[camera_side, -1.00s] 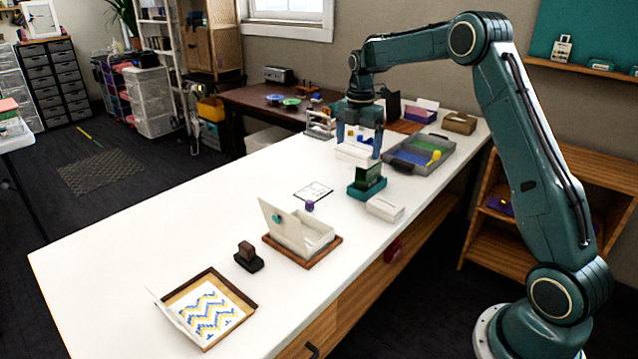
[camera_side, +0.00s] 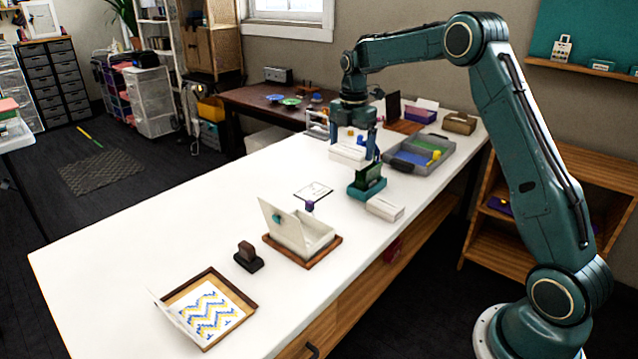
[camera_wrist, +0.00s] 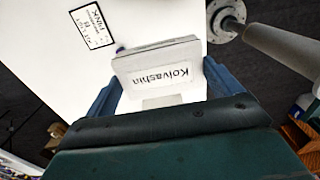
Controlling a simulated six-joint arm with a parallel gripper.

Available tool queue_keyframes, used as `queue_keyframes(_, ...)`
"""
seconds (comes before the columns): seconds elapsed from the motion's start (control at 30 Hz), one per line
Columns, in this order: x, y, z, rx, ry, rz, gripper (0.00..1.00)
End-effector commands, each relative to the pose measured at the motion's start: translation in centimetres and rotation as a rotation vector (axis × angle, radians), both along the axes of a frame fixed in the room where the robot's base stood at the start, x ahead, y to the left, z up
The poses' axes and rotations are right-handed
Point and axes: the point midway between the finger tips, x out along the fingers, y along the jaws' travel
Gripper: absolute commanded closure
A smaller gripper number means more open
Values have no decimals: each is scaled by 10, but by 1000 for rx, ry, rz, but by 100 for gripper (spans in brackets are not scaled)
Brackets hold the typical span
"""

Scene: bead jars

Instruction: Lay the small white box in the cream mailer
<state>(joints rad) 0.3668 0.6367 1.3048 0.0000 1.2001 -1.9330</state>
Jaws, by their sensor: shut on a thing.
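My gripper (camera_side: 352,140) is shut on a small white box (camera_side: 347,154), with a finger on either side of it. In the wrist view the white box (camera_wrist: 160,70) shows a label reading "Koivashin" between the fingers. It is held over the far half of the white table. The cream mailer (camera_side: 316,238) stands open on a wooden tray (camera_side: 330,254) nearer the camera, its lid (camera_side: 283,224) raised on the left with a teal round seal. My gripper is beyond the mailer, apart from it.
A teal holder (camera_side: 365,190) with a dark green item and another white box (camera_side: 385,208) stand right of the mailer. A printed card (camera_side: 313,191) and a purple piece (camera_side: 310,205) lie behind it. A brown stamp (camera_side: 248,256) stands left. The left tabletop is clear.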

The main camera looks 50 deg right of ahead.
Motion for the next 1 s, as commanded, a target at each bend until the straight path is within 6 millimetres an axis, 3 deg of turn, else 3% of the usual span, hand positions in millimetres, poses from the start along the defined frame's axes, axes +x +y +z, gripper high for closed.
queue_keyframes(0.5,39,124,5,0,-1,8,34)
queue_keyframes(0.7,42,144,6,0,0,4,34)
queue_keyframes(1.0,43,145,-1,0,0,3,34)
